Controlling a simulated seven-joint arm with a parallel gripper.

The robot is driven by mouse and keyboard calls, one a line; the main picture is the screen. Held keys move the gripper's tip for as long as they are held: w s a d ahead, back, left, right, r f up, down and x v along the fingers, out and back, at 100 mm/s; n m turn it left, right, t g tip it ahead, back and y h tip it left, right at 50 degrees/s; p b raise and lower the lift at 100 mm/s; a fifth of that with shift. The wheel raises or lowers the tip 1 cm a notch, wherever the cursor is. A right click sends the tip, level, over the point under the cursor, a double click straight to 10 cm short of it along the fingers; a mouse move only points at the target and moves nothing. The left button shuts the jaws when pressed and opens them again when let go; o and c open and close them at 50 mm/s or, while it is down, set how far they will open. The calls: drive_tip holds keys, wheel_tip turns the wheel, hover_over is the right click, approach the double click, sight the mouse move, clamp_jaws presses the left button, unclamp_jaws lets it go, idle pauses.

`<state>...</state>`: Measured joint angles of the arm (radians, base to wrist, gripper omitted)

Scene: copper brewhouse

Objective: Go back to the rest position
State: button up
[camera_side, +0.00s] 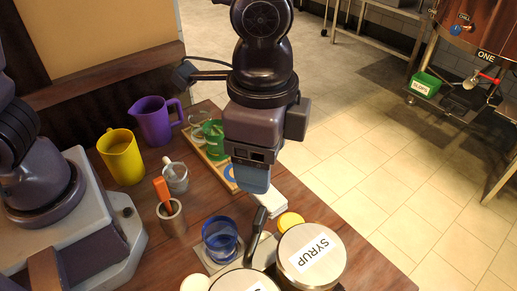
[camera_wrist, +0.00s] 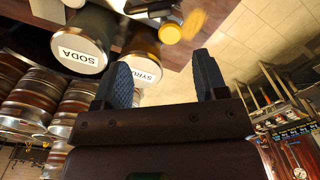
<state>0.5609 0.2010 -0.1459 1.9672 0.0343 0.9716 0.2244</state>
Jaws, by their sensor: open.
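My gripper (camera_side: 252,181) hangs above the wooden table in the side view, over the napkin-like white item (camera_side: 268,200) and clear of the things around it. In the wrist view my gripper (camera_wrist: 162,68) shows two dark blue fingers spread apart, with nothing between them. The SYRUP canister (camera_side: 312,257) stands at the table's front, below and right of my gripper. It also shows in the wrist view, beside the SODA canister (camera_wrist: 82,42).
On the table stand a yellow jug (camera_side: 121,157), a purple pitcher (camera_side: 155,120), a metal cup (camera_side: 172,218) with an orange-handled tool, a clear mug (camera_side: 175,178) and a blue glass (camera_side: 220,238). A wooden tray (camera_side: 213,170) holds a green cup (camera_side: 212,139). Open tiled floor lies right.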

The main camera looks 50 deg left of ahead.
drive_tip(key=s+a+r+n+t, duration=0.2)
drive_tip(key=a+r+n, duration=0.1)
drive_tip(key=a, duration=0.4)
drive_tip(key=s+a+r+n+t, duration=0.1)
drive_tip(key=s+a+r+n, duration=0.2)
drive_tip(key=a, duration=0.5)
drive_tip(key=s+a+r+n+t, duration=0.2)
drive_tip(key=a+r+n, duration=0.1)
drive_tip(key=a, duration=0.4)
drive_tip(key=shift+s+a+n+t, duration=0.2)
drive_tip(key=shift+n+t, duration=0.1)
drive_tip(key=shift+n, duration=0.6)
